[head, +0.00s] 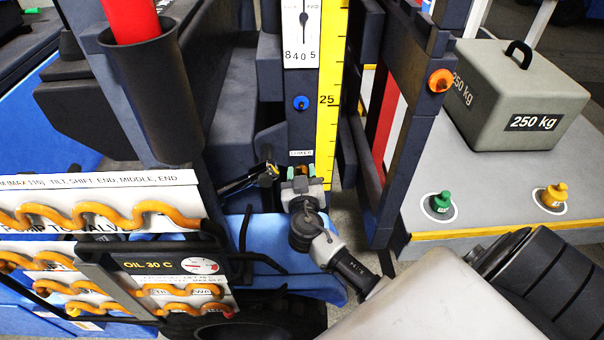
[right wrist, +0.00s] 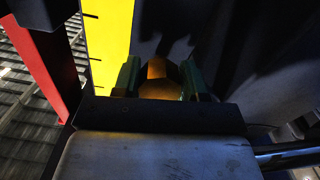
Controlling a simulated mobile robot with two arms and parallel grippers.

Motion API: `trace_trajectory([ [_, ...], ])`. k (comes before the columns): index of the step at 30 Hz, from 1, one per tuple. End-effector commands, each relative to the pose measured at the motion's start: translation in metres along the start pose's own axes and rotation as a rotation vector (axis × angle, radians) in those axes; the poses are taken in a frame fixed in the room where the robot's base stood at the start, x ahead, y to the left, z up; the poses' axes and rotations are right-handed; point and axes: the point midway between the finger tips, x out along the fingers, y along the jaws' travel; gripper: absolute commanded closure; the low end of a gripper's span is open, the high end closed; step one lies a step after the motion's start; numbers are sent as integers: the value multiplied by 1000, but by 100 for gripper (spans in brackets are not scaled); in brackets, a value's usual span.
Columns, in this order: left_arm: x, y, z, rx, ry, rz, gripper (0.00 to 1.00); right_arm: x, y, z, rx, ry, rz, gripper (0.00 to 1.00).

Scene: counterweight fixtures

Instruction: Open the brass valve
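My right gripper (head: 302,171) reaches up from the lower right in the head view, just below a small white label on the dark column. In the right wrist view a brass-orange knob (right wrist: 160,78), apparently the brass valve, sits between the two green fingers (right wrist: 161,80). The fingers stand apart on either side of it. I cannot tell whether they press on it or leave a small gap. In the head view the gripper and its fingers mostly hide the knob. My left gripper is not in view.
A yellow scale (head: 331,95) and a red bar (head: 383,125) stand to the right. A 250 kg weight (head: 515,95) rests on the grey platform (head: 480,185).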

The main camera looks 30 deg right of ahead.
Motion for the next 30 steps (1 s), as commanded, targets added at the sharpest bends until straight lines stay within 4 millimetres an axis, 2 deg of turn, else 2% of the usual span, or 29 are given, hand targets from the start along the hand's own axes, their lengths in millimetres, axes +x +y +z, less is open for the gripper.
trace_trajectory([
  [1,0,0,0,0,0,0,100,0,0,0,0,0,0,77],
  [2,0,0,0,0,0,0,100,0,0,0,0,0,0,81],
  [14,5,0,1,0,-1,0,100,0,0,1,-76,0,0,82],
  [30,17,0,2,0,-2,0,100,0,0,0,-535,1,0,82],
])
